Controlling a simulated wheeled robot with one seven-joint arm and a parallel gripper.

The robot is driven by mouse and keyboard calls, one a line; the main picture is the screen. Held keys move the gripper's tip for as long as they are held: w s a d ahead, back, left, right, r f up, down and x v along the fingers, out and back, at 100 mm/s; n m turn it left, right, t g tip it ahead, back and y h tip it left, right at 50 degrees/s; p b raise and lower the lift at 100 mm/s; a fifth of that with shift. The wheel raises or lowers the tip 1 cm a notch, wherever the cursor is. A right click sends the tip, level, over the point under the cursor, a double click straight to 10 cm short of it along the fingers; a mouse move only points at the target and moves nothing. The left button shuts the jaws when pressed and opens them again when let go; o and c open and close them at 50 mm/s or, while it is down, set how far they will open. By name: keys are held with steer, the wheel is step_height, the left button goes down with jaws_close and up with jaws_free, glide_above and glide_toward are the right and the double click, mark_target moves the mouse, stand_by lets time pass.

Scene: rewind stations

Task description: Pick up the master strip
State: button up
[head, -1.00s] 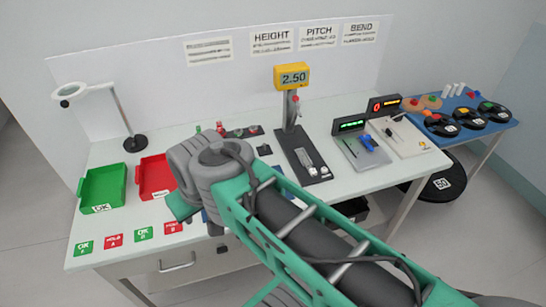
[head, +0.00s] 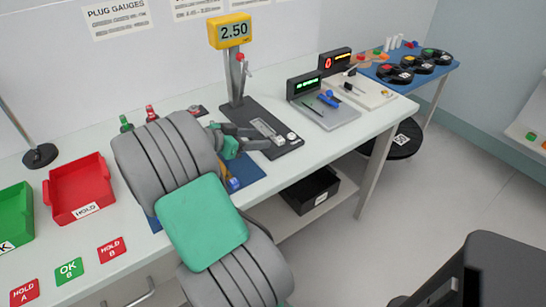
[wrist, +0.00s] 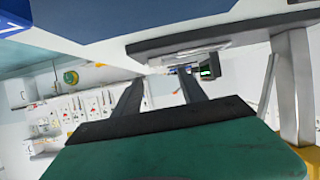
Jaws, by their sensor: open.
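A pale strip-like piece (head: 265,127) lies on the dark base of the height gauge (head: 240,100). I cannot tell whether it is the master strip. My gripper (head: 270,138) is at the front left edge of that base, its fingers pointing right, close to the pale piece. The fingers also show in the wrist view (wrist: 161,80), apart with nothing between them. In the wrist view the dark gauge base (wrist: 215,38) seems to lie just above the fingers. My arm hides part of the bench left of the gauge.
A red HOLD bin (head: 80,188) and a green bin (head: 14,218) stand at left. A blue mat (head: 245,172) lies below my gripper. A grey gauge with a green display (head: 322,105) stands right. A black bin (head: 310,190) sits below the bench.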

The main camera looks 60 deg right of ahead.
mark_target(278, 139)
steer(key=x, duration=0.8)
steer(key=shift+s+r+p, duration=0.2)
steer(key=shift+s+p, duration=0.2)
steer(key=shift+s, duration=0.05)
jaws_close()
